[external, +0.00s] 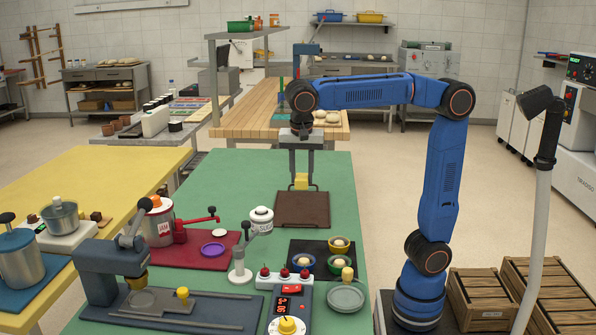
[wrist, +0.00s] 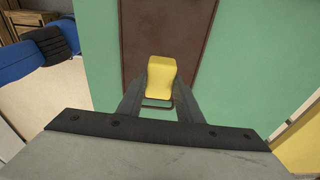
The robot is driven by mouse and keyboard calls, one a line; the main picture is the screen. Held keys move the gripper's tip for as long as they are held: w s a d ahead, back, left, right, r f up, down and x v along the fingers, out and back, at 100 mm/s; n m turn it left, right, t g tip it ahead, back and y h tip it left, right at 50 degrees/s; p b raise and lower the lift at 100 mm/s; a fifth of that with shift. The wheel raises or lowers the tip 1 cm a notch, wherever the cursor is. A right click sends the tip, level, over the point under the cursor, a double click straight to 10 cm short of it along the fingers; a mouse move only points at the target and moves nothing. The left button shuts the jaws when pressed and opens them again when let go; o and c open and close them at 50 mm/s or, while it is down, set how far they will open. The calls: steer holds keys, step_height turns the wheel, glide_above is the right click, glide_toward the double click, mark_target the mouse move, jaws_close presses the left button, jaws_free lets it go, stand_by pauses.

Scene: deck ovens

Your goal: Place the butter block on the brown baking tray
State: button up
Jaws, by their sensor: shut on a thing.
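The butter block (external: 301,181) is a small yellow block between the fingertips of my gripper (external: 301,178). In the wrist view the butter block (wrist: 161,77) shows between the two grey fingers, which are shut on it. The brown baking tray (external: 302,211) lies on the green table, with wire handles at its ends. It also shows in the wrist view (wrist: 140,30), just beyond and partly behind the butter. The butter appears near the tray's far handle in the external view. I cannot tell its exact height or whether it touches the tray.
The tray's visible surface is bare. Wooden crates (external: 485,298) stand on the floor at right.

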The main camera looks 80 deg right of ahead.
mark_target(302, 178)
steer(key=shift+f, duration=3.6)
steer(key=o, duration=1.1)
steer(key=shift+f, duration=0.1)
steer(key=shift+c, duration=0.2)
steer(key=r, duration=0.4)
steer(key=a+r, duration=0.1)
steer(key=r, duration=0.7)
steer(key=shift+a, duration=0.35)
